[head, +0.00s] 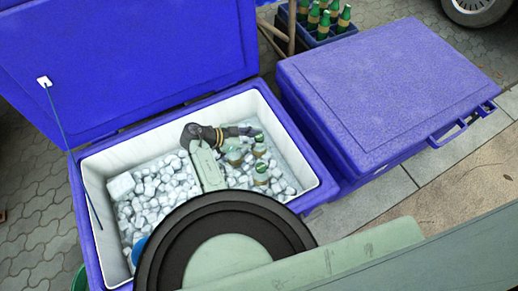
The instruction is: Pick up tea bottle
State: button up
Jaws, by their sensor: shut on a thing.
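Several tea bottles with green tops stand in the ice of the open blue cooler (300,201). One bottle (260,150) is close to the fingertips, another bottle (261,174) stands nearer, and a third bottle (235,157) is just left of them. My gripper (248,132) reaches in from the left over the far right part of the cooler. It is shut on a bottle among this group. The fingers and the bottles overlap and are small, so I cannot tell exactly which one is held or whether it is clear of the ice.
White ice cubes (150,198) fill the cooler. Its blue lid (130,50) stands open at the back. A closed blue cooler (390,85) is close on the right, with a crate (318,38) of green bottles behind it. A blue object (139,247) lies at the cooler's near left.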

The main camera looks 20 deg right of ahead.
grip_shut()
dwell(0.4)
